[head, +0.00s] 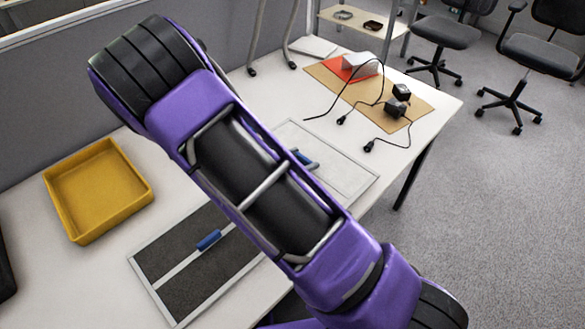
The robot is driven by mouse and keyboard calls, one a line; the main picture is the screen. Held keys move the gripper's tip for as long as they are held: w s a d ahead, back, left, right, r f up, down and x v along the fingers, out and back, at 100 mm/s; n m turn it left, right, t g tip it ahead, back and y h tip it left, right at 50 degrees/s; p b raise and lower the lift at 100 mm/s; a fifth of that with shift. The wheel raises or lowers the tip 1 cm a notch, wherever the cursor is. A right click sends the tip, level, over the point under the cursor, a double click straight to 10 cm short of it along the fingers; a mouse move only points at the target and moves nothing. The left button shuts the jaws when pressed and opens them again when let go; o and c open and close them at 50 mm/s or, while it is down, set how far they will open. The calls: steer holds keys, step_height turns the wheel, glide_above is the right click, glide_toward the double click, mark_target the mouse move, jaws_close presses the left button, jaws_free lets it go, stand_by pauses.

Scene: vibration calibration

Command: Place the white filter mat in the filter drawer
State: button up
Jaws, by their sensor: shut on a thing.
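My purple arm crosses the middle of the head view and hides part of the table. My gripper does not show, nor does anything it may hold. A flat frame with dark grey panels (195,290) and a blue grip on its light crossbar lies at the table's front. A similar flat frame with a pale surface (345,181) and a blue piece lies right of my arm, partly covered by it. I cannot tell which frame is the filter drawer. I cannot make out the white filter mat for certain.
A yellow tray (73,218), seemingly empty, stands at the table's left. A brown board (412,104) at the back right bears a red piece, a white block (360,66), small black devices and cables. Office chairs (445,32) stand beyond.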

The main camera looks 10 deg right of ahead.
steer(key=shift+f+b, duration=0.3)
steer(key=shift+f, duration=1.7)
steer(key=shift+f, duration=0.15)
steer(key=o, duration=1.3)
